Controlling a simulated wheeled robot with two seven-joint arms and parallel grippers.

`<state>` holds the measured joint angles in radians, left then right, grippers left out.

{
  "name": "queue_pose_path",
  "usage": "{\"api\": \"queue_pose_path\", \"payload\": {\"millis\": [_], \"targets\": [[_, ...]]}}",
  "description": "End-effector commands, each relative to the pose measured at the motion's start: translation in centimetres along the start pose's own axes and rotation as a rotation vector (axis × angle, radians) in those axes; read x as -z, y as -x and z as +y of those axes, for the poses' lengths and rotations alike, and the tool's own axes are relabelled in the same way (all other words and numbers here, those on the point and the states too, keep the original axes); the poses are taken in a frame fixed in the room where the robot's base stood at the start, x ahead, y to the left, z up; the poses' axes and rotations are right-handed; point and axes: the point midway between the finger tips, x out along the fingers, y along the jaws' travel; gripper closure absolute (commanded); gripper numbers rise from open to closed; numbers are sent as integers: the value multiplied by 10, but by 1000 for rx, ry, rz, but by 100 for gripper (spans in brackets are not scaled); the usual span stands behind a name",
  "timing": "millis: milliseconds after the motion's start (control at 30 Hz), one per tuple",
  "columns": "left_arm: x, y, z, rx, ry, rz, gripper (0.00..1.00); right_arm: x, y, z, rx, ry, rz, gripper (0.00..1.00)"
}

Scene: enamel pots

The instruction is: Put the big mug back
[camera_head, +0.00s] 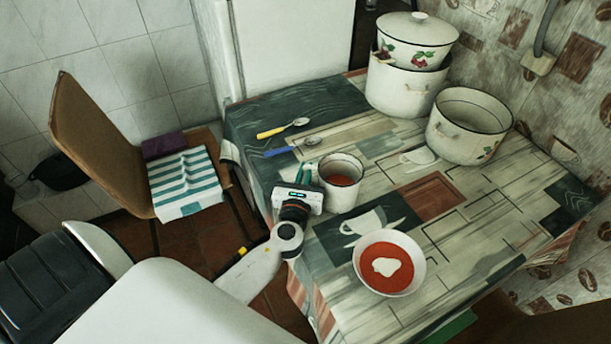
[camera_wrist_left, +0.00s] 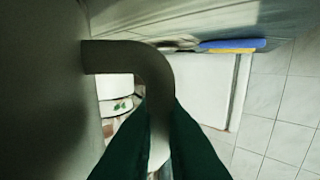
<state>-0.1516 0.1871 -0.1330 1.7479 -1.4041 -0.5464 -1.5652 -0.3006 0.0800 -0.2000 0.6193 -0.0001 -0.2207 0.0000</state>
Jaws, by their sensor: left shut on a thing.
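The big mug (camera_head: 341,182) is white enamel with a dark rim and a reddish-brown inside. It is upright at the left part of the table (camera_head: 470,215); I cannot tell whether its base touches the tabletop. My left gripper (camera_head: 306,174) is at the mug's left side, shut on its handle. In the left wrist view the curved handle (camera_wrist_left: 155,68) runs between the green fingers (camera_wrist_left: 160,125), and the mug's shaded wall (camera_wrist_left: 40,80) fills the left side. My right gripper is not in view.
A bowl of red soup (camera_head: 405,255) stands in front of the mug. Yellow-handled (camera_head: 272,132) and blue-handled (camera_head: 282,151) spoons lie behind it. A lidded pot stack (camera_head: 400,90) and an open pot (camera_head: 462,140) stand at the back right. A chair (camera_head: 95,140) is left of the table.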

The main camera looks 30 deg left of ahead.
Motion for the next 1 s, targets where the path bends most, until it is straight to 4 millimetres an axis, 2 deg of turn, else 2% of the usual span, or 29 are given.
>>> {"api": "queue_pose_path", "payload": {"millis": [367, 400, 533, 867, 1000], "targets": [[-3, -1, 0, 0, 3, 4, 100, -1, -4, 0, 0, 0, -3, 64], [-5, 0, 0, 0, 0, 1, 89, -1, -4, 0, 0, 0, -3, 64], [-4, 0, 0, 0, 0, 1, 69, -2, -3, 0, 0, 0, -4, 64], [0, 0, 0, 0, 0, 1, 69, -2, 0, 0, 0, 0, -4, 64], [-3, 16, 0, -2, 1, -2, 69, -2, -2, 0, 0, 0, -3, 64]]}}
